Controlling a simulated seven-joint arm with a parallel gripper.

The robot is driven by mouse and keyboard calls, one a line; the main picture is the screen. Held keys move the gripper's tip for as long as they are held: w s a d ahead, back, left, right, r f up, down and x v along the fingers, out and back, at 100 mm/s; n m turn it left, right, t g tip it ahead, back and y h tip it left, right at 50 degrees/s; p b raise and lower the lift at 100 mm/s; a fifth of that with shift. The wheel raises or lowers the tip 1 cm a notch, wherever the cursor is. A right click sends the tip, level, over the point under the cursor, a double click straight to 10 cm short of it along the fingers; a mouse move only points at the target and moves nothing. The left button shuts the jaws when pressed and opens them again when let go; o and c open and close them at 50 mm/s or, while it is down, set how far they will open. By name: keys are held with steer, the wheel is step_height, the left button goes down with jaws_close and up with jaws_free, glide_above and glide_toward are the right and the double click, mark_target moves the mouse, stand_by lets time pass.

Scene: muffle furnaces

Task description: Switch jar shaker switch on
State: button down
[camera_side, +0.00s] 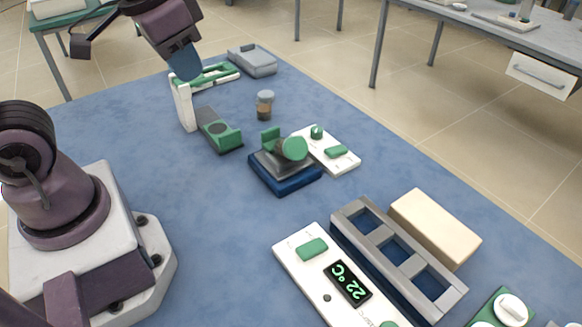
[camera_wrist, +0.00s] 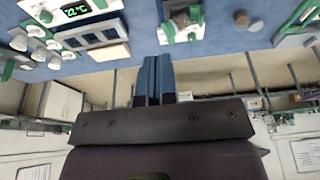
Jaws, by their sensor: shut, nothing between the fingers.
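The jar shaker (camera_side: 286,178) has a dark blue base with a green clamp part and a green round piece on top, in the middle of the blue table. A white control panel (camera_side: 345,164) adjoins it on the right, with a green knob (camera_side: 316,131) and a green rocker switch (camera_side: 336,152). The switch's position is too small to tell. The shaker also shows at the top of the wrist view (camera_wrist: 181,27). My gripper (camera_side: 186,68) is shut and empty, up at the upper left, well away from the switch. Its blue fingers show in the wrist view (camera_wrist: 156,78).
A white heater panel (camera_side: 292,262) reading 22 °C and a grey block with square wells (camera_side: 350,226) stand at the front. A beige block (camera_side: 434,228) is beside them.

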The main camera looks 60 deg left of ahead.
steer(key=s+r+t, duration=0.2)
steer(key=s+r, duration=0.1)
stand_by(0.4)
steer(key=w+f+g, duration=0.1)
steer(key=w+f, duration=0.4)
steer(key=w, duration=0.5)
steer(key=w+f+g, duration=0.1)
steer(key=w+f, duration=0.4)
steer(key=w, duration=0.5)
steer(key=w+a+f+g, duration=0.1)
steer(key=w+f, duration=0.5)
steer(key=w, duration=0.4)
steer(key=shift+w, duration=0.25)
